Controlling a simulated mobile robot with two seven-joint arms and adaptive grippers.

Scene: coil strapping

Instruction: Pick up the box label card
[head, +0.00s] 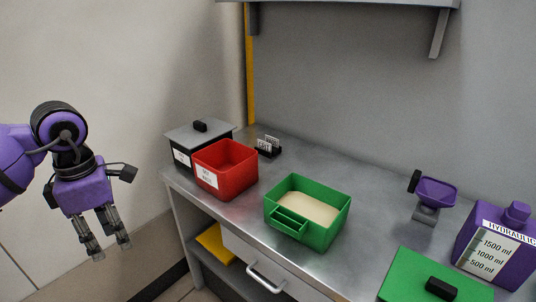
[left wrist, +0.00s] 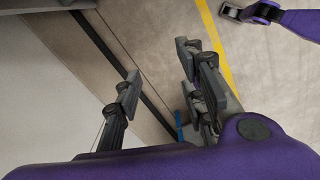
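Small white cards (head: 271,142) stand in a black holder (head: 264,152) at the back of the metal workbench, behind the red bin. They are too small to read, and I cannot tell which one is the box label card. A white label (head: 207,177) with dark print is on the front of the red bin (head: 232,160). My left gripper (head: 111,249) hangs left of the bench, fingers down, well apart from the cards. Its fingers are spread and empty, as the left wrist view (left wrist: 160,75) also shows. My right gripper does not show.
A black box with a grey lid (head: 184,137) stands left of the red bin. A green bin (head: 329,226), a purple scoop-like item (head: 437,191), a purple jug (head: 495,247) and a green lid (head: 425,278) occupy the bench rightward. A shelf (head: 345,2) hangs above.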

